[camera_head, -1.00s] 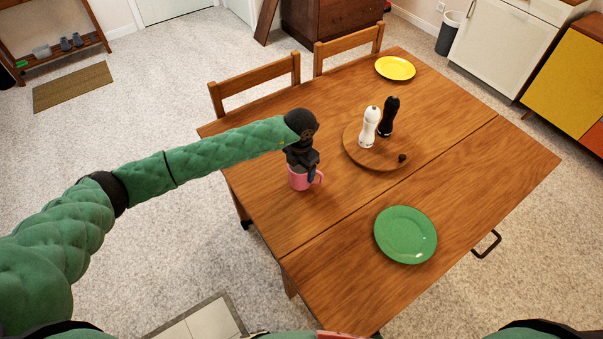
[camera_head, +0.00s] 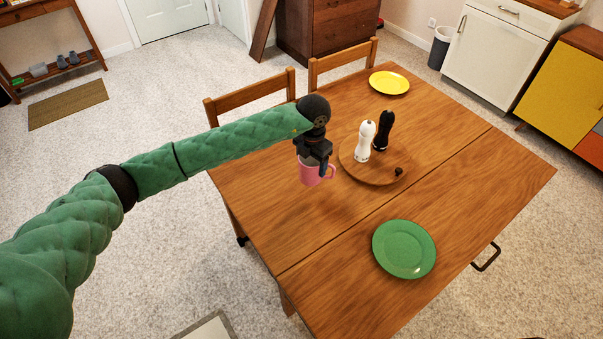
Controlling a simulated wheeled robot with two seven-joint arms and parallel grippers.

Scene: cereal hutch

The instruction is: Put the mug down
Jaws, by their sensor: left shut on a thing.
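The pink mug (camera_head: 312,177) is upright over the far left part of the wooden table (camera_head: 310,240). My left gripper (camera_head: 320,168) is shut on it from above, at its rim. The mug's handle points to the right. The mug hangs just left of the round wooden board; a faint dark patch shows on the table near it. I cannot tell exactly how far its base is above the tabletop. My right gripper is not in view.
The round board (camera_head: 357,171) bears a white mill (camera_head: 365,142), a black mill (camera_head: 383,131) and a small dark knob. A green plate (camera_head: 404,249) lies at the near right, a yellow plate (camera_head: 389,83) at the far end. The table's near left part is clear.

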